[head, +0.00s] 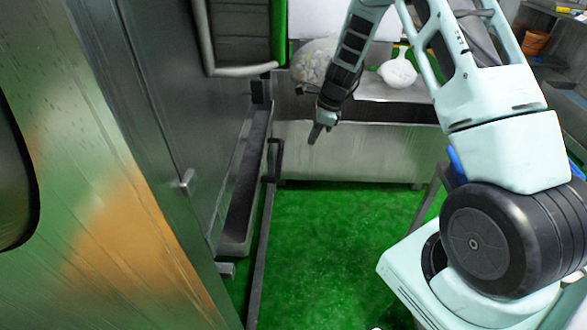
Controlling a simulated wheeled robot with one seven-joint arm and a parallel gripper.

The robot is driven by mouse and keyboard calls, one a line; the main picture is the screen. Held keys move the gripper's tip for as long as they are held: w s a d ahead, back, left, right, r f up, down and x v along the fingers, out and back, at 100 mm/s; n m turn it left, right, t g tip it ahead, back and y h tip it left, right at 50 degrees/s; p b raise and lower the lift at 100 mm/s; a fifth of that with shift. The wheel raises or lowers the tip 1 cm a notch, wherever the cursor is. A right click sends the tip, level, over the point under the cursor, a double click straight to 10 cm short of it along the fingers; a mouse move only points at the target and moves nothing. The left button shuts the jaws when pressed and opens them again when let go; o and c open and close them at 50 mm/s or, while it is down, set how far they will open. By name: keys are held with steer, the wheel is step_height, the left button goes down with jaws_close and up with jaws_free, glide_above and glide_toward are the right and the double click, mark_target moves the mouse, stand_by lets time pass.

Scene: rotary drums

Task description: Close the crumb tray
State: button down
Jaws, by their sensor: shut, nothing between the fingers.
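The crumb tray (236,243) is a long, narrow grey metal trough low along the side of the steel machine on the left. It stands out from the machine, and its dark inside shows from above. A black upright handle (277,160) is on the tray's outer side, by a long thin front edge. My gripper (315,136) is shut and empty. It points down, to the right of the handle and a little above it in the picture, and appears apart from it. The tray's inner side is partly hidden by the machine.
The steel machine (150,120) fills the left side. A steel basin or bench (375,152) stands behind my gripper, with a clear bag (315,60) and a white object (398,70) at it. The green floor (335,240) is clear in the middle.

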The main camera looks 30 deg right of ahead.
steer(key=s+d+f+t+y+b, duration=0.1)
steer(key=s+f+t+y+b, duration=0.2)
steer(key=b, duration=0.7)
steer(key=w+a+f+b, duration=0.1)
steer(key=w+a+f, duration=0.3)
steer(key=a+f, duration=0.3)
steer(key=shift+w+a+f+b, duration=0.15)
steer(key=shift+w+a+b, duration=0.2)
steer(key=shift+a, duration=0.4)
steer(key=shift+s, duration=0.1)
